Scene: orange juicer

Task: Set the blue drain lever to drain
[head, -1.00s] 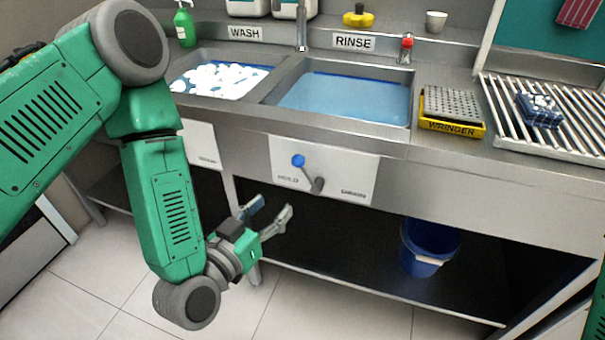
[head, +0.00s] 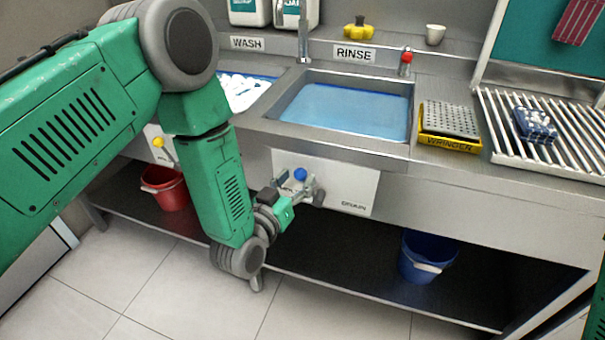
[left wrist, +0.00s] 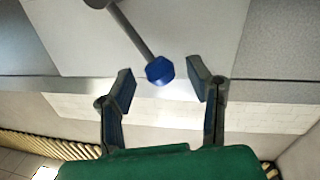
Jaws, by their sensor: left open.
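The blue drain lever's knob (head: 300,174) is at the front of the sink, on a white panel (head: 352,188). The lever leans up and left from its pivot, toward the panel's left end, away from the DRAIN label at the right end. My left gripper (head: 301,191) is at the panel and partly covers the lever and the left label. In the left wrist view the blue knob (left wrist: 160,70) on its grey rod appears between the open fingertips (left wrist: 160,67), with a gap on each side. My right gripper is not in view.
Above the panel is the rinse basin (head: 345,104) with blue water. A yellow wringer (head: 449,140) and a rack (head: 560,155) with a blue patterned item (head: 535,124) are to the right. A blue bucket (head: 428,256) and red bucket (head: 166,187) stand on the lower shelf.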

